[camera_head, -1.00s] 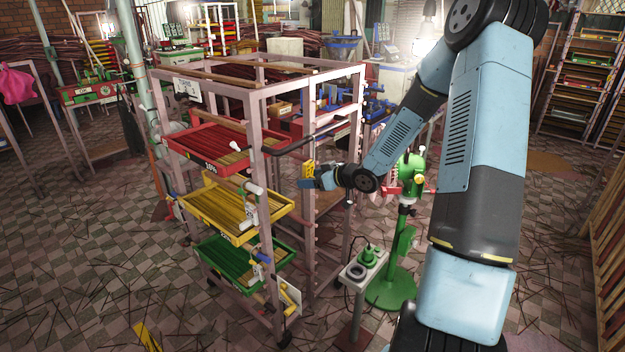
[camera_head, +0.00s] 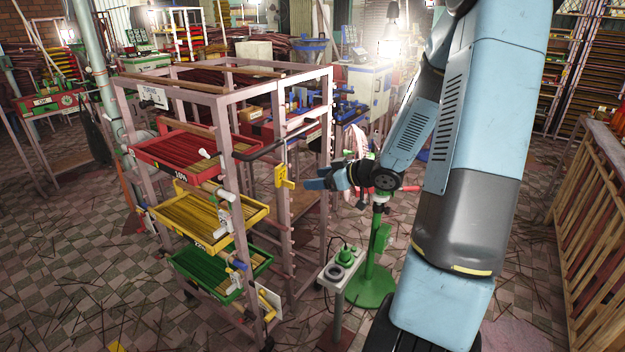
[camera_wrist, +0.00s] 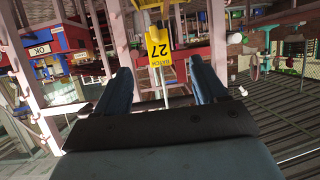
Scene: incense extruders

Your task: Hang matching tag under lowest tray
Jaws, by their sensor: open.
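A yellow tag (camera_head: 283,177) hangs by the right-hand side of the rack, at about the height of the red tray. In the wrist view the tag (camera_wrist: 158,55) reads "BATCH 27" upside down. My gripper (camera_head: 310,184) is open just right of the tag. In the wrist view its two blue fingers (camera_wrist: 162,78) stand apart, with the tag between and beyond their tips. The rack (camera_head: 240,96) holds a red tray (camera_head: 140,157), a yellow tray (camera_head: 187,230) and, lowest, a green tray (camera_head: 200,285). Small print on the trays is hard to read.
A white plate (camera_head: 270,297) sits low on the rack near the green tray. A small stand (camera_head: 333,272) and a green pedestal machine (camera_head: 372,283) stand right of the rack. A slatted wooden frame (camera_head: 590,220) is at the far right. Sticks litter the floor.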

